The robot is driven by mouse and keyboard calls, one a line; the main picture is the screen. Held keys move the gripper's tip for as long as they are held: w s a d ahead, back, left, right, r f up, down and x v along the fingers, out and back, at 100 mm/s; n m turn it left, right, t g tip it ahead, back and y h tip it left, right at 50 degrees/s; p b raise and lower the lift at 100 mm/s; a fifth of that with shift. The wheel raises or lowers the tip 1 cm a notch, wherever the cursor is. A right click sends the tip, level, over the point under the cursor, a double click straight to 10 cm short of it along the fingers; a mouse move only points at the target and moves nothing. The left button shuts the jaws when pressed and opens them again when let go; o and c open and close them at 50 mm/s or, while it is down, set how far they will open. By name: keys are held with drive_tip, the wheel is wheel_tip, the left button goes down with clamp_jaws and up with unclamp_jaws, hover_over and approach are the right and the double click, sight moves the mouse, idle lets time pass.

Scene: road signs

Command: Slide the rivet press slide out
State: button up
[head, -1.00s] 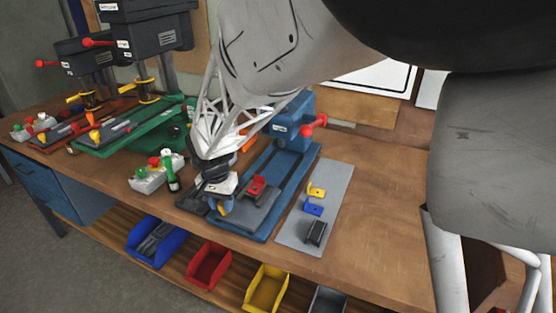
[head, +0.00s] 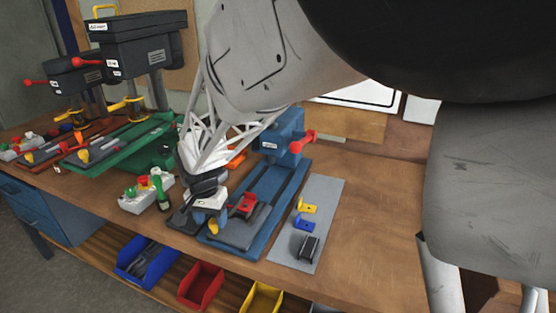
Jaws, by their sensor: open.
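The rivet press (head: 284,138) is the blue machine with a red lever knob, at the centre of the bench. Its long blue base (head: 277,200) runs toward the front edge. A dark grey slide (head: 236,233) lies on the front part of this base, with a red part (head: 246,205) on it. A small yellow piece (head: 213,226) shows at the slide's front left, close below my gripper. My gripper (head: 205,217) points down over the slide's left front and is open. Its fingertips are small and partly hidden, so contact with the slide cannot be told.
A grey mat (head: 325,215) with yellow, blue and dark brackets lies right of the press. Green (head: 118,147) and dark presses stand farther left. Coloured bins (head: 201,287) sit below the front edge.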

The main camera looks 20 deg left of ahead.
drive_tip(key=shift+s+a+r, duration=0.1)
drive_tip(key=shift+r, duration=1.65)
drive_tip(key=shift+a+r, duration=0.1)
drive_tip(key=shift+r, duration=1.6)
drive_tip(key=shift+f, duration=0.1)
drive_tip(key=shift+d+f, duration=0.2)
drive_tip(key=shift+f, duration=3.7)
drive_tip(key=shift+r, duration=0.1)
